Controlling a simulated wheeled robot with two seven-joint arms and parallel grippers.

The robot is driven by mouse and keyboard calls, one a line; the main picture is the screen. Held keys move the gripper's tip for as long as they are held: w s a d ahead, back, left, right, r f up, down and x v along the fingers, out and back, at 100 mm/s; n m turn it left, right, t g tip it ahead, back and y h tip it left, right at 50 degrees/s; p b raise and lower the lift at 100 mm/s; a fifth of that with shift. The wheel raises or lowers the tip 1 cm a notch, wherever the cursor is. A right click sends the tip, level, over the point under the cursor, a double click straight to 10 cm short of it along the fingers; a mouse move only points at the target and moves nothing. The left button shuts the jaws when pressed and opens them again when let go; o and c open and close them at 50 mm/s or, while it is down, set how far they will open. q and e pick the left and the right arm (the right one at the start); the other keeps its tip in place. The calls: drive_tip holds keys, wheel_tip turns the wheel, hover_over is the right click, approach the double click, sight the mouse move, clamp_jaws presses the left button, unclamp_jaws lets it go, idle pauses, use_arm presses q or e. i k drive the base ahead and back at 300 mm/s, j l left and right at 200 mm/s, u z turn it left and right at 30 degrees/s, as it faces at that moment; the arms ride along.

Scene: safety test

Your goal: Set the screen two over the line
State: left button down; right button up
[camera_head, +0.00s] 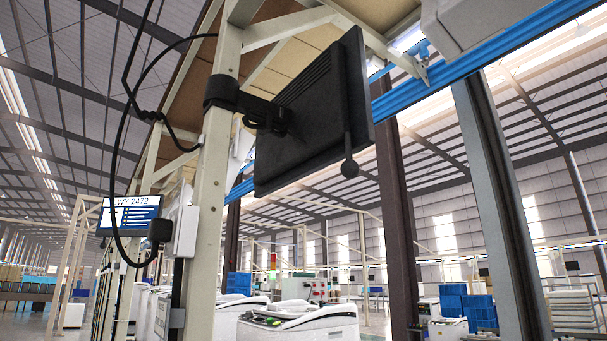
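A large black screen (325,112) hangs at upper centre, fixed to a cream post (212,190) by a black bracket (238,100). It is tilted, and its dark ribbed back or underside faces me, so I cannot see any display. No line marking can be made out. Neither of my grippers is in view.
Black cables (126,110) loop from the post. A blue overhead rail (490,40) crosses the upper right. Dark steel columns (397,200) and a grey one (500,190) stand at the right. White machines (300,325) and blue crates (468,308) stand behind. Open floor shows at lower left.

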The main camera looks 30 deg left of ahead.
sight(134, 214)
drive_tip(key=i+j+u, duration=0.15)
drive_tip(key=j+u, duration=0.15)
drive_tip(key=j, duration=0.3)
drive_tip(key=i+j+u, duration=0.15)
drive_tip(key=j+u, duration=0.2)
drive_tip(key=j, duration=0.2)
drive_tip(key=i+j+u, duration=0.3)
drive_tip(key=j, duration=0.2)
drive_tip(key=i+j+u, duration=0.65)
drive_tip(key=j, duration=0.15)
drive_tip(key=k+j, duration=0.05)
